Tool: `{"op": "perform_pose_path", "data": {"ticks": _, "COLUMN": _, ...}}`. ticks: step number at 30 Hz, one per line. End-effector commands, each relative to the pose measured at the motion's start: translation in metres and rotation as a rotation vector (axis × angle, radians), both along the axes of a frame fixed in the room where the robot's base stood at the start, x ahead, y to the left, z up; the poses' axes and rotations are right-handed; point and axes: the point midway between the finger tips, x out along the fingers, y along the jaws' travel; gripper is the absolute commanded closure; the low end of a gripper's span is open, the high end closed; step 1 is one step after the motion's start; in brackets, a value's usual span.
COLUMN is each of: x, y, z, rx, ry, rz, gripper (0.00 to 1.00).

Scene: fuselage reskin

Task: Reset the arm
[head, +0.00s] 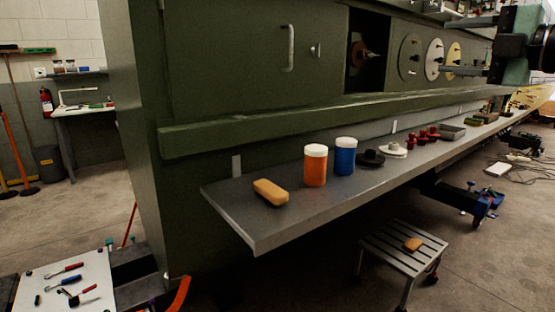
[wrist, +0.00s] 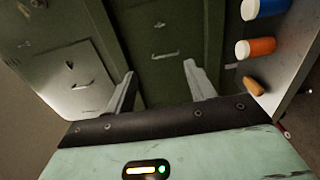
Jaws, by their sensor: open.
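My gripper (wrist: 160,85) shows in the wrist view with its two grey fingers spread apart and nothing between them. In the head view my gripper (head: 470,46) is at the upper right, raised above the long grey shelf (head: 245,225) and in front of the green fuselage panel (head: 225,70). Its fingers point left there. It touches nothing that I can see.
On the shelf stand a yellow-orange sponge (head: 270,192), an orange jar (head: 315,166), a blue jar (head: 345,157) and several dark, white and red parts. A slatted stool (head: 385,252) with a small orange block stands below.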

Motion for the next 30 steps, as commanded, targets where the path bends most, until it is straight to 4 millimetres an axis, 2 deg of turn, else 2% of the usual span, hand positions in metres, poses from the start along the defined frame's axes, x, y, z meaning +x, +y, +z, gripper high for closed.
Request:
{"op": "perform_pose_path", "data": {"ticks": 11, "x": 0.018, "y": 0.022, "z": -0.021, "rx": 0.134, "ry": 0.110, "rz": -0.090, "gripper": 0.45}}
{"op": "perform_pose_path", "data": {"ticks": 17, "x": 0.027, "y": 0.043, "z": -0.051, "rx": 0.253, "ry": 0.247, "rz": -0.181, "gripper": 0.45}}
{"op": "perform_pose_path", "data": {"ticks": 20, "x": 0.028, "y": 0.058, "z": -0.076, "rx": 0.324, "ry": 0.353, "rz": -0.245, "gripper": 0.45}}
{"op": "perform_pose_path", "data": {"ticks": 22, "x": 0.026, "y": 0.071, "z": -0.100, "rx": 0.377, "ry": 0.452, "rz": -0.299, "gripper": 0.45}}
{"op": "perform_pose_path", "data": {"ticks": 25, "x": 0.010, "y": 0.095, "z": -0.147, "rx": 0.448, "ry": 0.643, "rz": -0.400, "gripper": 0.45}}
{"op": "perform_pose_path", "data": {"ticks": 29, "x": -0.037, "y": 0.128, "z": -0.220, "rx": 0.500, "ry": 0.944, "rz": -0.567, "gripper": 0.45}}
{"op": "perform_pose_path", "data": {"ticks": 30, "x": -0.056, "y": 0.136, "z": -0.241, "rx": 0.501, "ry": 1.034, "rz": -0.621, "gripper": 0.45}}
